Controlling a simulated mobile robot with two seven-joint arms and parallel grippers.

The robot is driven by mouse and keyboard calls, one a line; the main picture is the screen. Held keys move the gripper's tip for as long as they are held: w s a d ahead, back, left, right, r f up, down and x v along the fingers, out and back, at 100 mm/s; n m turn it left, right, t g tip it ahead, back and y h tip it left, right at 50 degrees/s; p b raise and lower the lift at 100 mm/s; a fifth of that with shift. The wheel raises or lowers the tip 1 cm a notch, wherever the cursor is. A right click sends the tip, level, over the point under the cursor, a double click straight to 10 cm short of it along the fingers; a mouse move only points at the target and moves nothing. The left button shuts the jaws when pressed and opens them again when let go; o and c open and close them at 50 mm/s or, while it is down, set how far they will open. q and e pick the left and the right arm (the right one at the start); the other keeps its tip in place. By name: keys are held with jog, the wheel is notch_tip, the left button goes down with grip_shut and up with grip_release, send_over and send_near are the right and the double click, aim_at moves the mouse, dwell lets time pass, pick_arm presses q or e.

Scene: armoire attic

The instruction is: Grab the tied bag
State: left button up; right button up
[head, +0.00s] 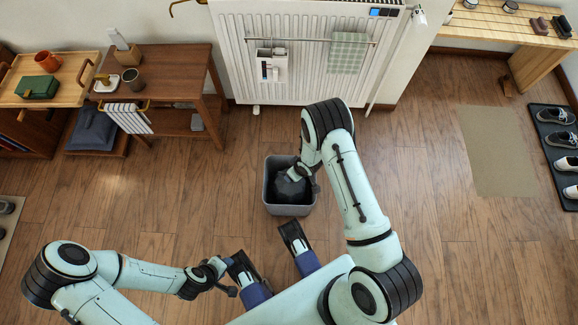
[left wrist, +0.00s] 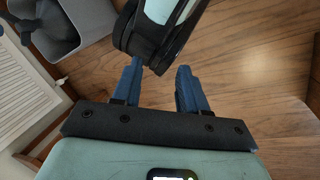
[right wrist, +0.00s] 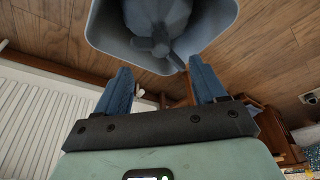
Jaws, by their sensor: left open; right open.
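The tied bag (head: 289,190) is dark grey and sits inside a grey open bin (head: 268,205) on the floor. Its knot faces up in the right wrist view (right wrist: 158,42). My right gripper (right wrist: 163,72) is open and empty. Its fingers are near the bin's rim, apart from the knot. In the head view my right arm reaches over the bin and covers part of the bag. My left gripper (left wrist: 157,72) is open and empty, low at the left of the bin. The bag also shows at the top left of the left wrist view (left wrist: 45,22).
A white radiator (head: 300,85) stands on the wall behind the bin. A wooden side table (head: 165,65) is at the left. A mat (head: 497,150) and a shoe tray (head: 547,120) lie at the right. The floor around the bin is clear.

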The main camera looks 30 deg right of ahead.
jog(key=b, duration=0.1)
send_over(290, 186)
jog(key=d, duration=0.2)
jog(key=x, duration=0.5)
jog(key=shift+s+f, duration=0.2)
jog(key=shift+s, duration=0.1)
jog(key=b+x, duration=0.2)
jog(key=x, duration=0.1)
jog(key=shift+w+f, duration=0.2)
jog(key=shift+f, duration=0.2)
jog(key=shift+w+f, duration=0.2)
jog(key=shift+f, duration=0.25)
pick_arm(q)
jog(key=w+a+f+t, duration=0.1)
jog(key=w+a+f, duration=0.1)
jog(key=w+f, duration=0.2)
jog(key=shift+w+a+t+y, duration=0.4)
jog(key=shift+w, duration=0.35)
pick_arm(e)
grip_shut()
jog(key=shift+w+r, duration=0.1)
